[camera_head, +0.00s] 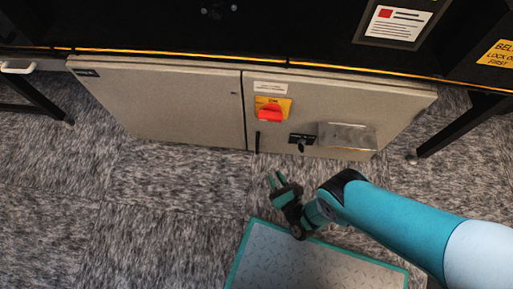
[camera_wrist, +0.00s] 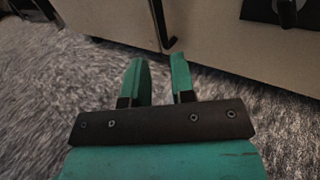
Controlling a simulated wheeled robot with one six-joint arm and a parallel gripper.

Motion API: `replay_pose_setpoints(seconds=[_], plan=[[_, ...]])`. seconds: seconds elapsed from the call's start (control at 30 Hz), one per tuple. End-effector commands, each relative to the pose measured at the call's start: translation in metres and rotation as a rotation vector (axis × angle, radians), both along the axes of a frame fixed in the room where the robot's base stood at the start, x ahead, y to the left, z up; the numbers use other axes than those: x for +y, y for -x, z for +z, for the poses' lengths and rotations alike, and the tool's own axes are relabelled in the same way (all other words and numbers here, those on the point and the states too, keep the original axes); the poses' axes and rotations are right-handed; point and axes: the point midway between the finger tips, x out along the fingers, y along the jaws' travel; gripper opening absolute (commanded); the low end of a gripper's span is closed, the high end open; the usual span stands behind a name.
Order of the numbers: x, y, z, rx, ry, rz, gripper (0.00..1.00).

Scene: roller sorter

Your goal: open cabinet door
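The grey cabinet has two closed doors: a plain left door (camera_head: 165,100) and a right door (camera_head: 325,95) with a red rotary switch (camera_head: 270,112) on a yellow plate. A thin black vertical handle (camera_head: 257,142) is on the right door beside the seam. The handle also shows in the wrist view (camera_wrist: 162,25), ahead of the fingers. A black latch (camera_head: 302,140) sits to its right. My gripper (camera_head: 275,178) is in front of the cabinet, below the handle in the picture. Its two teal fingers (camera_wrist: 160,75) are apart with nothing between them, not touching the handle.
A clear document pocket (camera_head: 347,136) is on the right door. Black table legs (camera_head: 460,127) stand on both sides. A dark machine with a yellow-orange edge strip (camera_head: 180,54) overhangs the cabinet. Grey carpet (camera_head: 150,200) in front is open.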

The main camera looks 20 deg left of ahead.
Motion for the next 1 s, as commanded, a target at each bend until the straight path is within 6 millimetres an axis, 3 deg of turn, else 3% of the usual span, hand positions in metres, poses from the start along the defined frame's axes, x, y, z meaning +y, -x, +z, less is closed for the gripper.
replay_pose_setpoints(seconds=[0.2,0.4,0.7,1.0], plan=[[0.038,-0.036,-0.008,-0.003,-0.002,-0.001,0.24],[0.062,-0.058,-0.009,-0.002,0.002,0.001,0.24],[0.087,-0.081,-0.009,-0.002,0.003,0.001,0.24],[0.099,-0.092,-0.004,-0.001,0.004,0.001,0.24]])
